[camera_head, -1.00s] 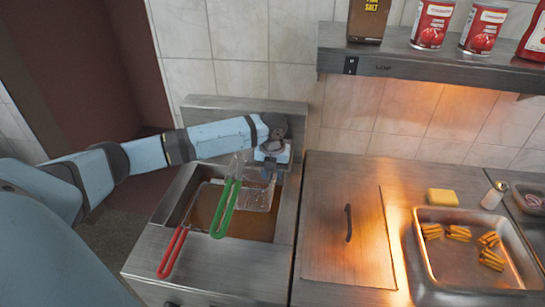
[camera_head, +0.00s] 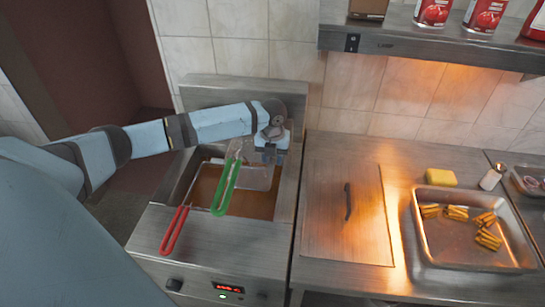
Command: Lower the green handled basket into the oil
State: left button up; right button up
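The green handle (camera_head: 226,188) of one basket slants up over the front left of the fryer vat. Its pale wire basket (camera_head: 256,177) is at the vat's back right, over or partly in the brown oil (camera_head: 206,187); I cannot tell how deep. My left gripper (camera_head: 269,158) points down at the back of this basket, close above or touching it. Its fingertips are too small and blurred to show whether they are open or hold the rim. A red handle (camera_head: 174,231) lies over the vat's front left edge. My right gripper is not in view.
A metal counter with a lid (camera_head: 345,225) adjoins the fryer on the right. Beyond it are a tray (camera_head: 465,253) with several fried pieces, a yellow sponge (camera_head: 441,178) and a small shaker (camera_head: 491,178). A shelf (camera_head: 430,45) with cans hangs above.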

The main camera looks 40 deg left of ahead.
pick_arm(q)
notch_tip(320, 180, up, 13)
jog(key=shift+f+b, duration=0.1)
jog(key=shift+b, duration=0.75)
jog(key=shift+r, duration=0.55)
